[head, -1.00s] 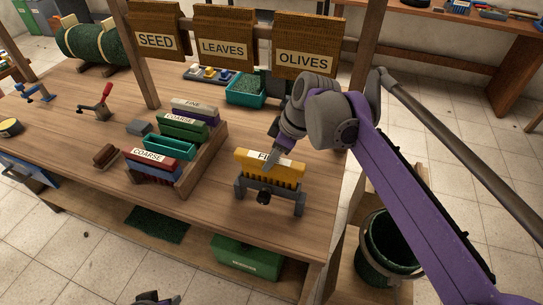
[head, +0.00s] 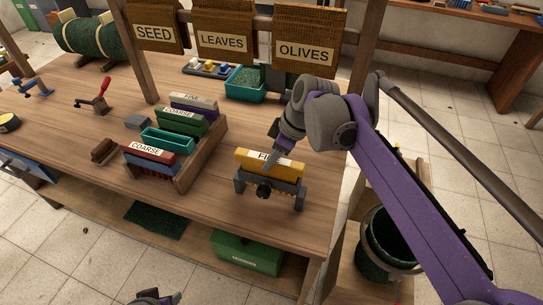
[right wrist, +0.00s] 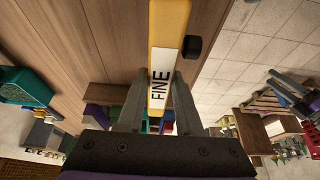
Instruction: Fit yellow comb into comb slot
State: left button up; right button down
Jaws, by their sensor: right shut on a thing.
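The yellow comb (head: 285,170), labelled FINE, sits low between the two end posts of the grey comb-slot stand (head: 299,198) near the table's front right. My right gripper (head: 269,163) reaches down from behind and is shut on the comb's top. In the right wrist view the comb (right wrist: 167,40) lies between the two fingers of the gripper (right wrist: 159,82), with the black knob (right wrist: 192,48) beside it. Whether the comb touches the slot's bottom is hidden. Part of my left gripper (head: 155,298) shows at the bottom edge; its jaws are unclear.
A wooden rack (head: 205,165) left of the stand holds several combs labelled FINE and COARSE. A brown brush (head: 104,150) lies left of it. A teal tray (head: 245,82) stands behind. The table's front edge is close to the stand. A dark bucket (head: 375,255) stands lower right.

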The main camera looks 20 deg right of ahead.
jog(key=shift+f+b, duration=0.75)
jog(key=shift+f, duration=0.75)
jog(key=c, duration=0.5)
grip_release()
jog(key=p+v, duration=0.1)
jog(key=v, duration=0.9)
jog(key=shift+s+d+r+p, duration=0.15)
jog(key=shift+d+r+p, duration=0.05)
jog(key=shift+r+p, duration=0.15)
